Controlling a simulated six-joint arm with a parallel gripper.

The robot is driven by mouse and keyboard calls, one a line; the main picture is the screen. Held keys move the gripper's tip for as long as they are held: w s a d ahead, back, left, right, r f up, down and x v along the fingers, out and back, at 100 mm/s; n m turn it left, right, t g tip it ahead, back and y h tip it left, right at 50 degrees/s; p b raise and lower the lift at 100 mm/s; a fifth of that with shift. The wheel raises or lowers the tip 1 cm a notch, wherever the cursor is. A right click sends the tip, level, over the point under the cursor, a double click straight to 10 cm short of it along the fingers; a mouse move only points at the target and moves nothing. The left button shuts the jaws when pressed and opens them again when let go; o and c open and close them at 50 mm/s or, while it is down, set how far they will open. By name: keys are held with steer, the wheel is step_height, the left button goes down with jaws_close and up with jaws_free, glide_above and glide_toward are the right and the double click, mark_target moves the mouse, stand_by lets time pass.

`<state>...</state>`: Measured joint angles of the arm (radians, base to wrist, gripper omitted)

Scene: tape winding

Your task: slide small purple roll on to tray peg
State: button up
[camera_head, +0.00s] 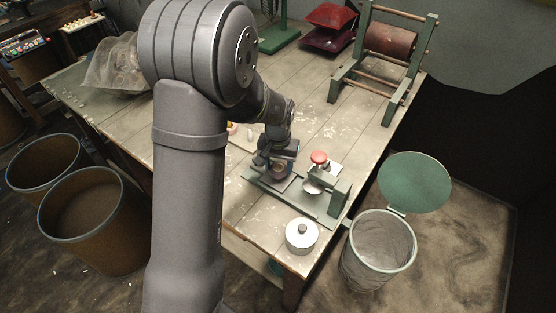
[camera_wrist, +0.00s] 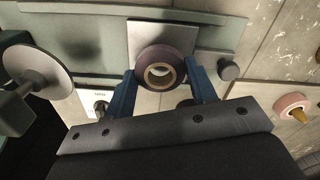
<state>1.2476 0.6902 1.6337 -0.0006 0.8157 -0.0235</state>
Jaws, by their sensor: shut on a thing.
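The small purple roll (camera_wrist: 160,68) is a dark ring with a tan core, seen end-on in the wrist view. My gripper (camera_wrist: 161,76) is shut on it, with one blue finger on each side. In the head view my gripper (camera_head: 277,166) is low over the left end of the green machine base. A grey square plate (camera_wrist: 172,28) lies behind the roll; I cannot tell whether they touch. A pink roll (camera_wrist: 293,106) sits around a yellowish peg at the right of the wrist view. The tray is mostly hidden behind my arm in the head view.
The green winding machine (camera_head: 325,206) has a red knob (camera_head: 319,157) and a round disc (camera_wrist: 37,73) beside my gripper. An open bin (camera_head: 380,255) stands beyond the edge. The middle of the table is clear.

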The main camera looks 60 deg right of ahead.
steer(key=shift+f, duration=0.2)
stand_by(0.5)
steer(key=shift+f, duration=0.9)
steer(key=o, duration=1.4)
steer(key=shift+r, duration=0.1)
steer(key=shift+r, duration=3.45)
steer(key=shift+f, duration=3.3)
steer(key=shift+r, duration=0.1)
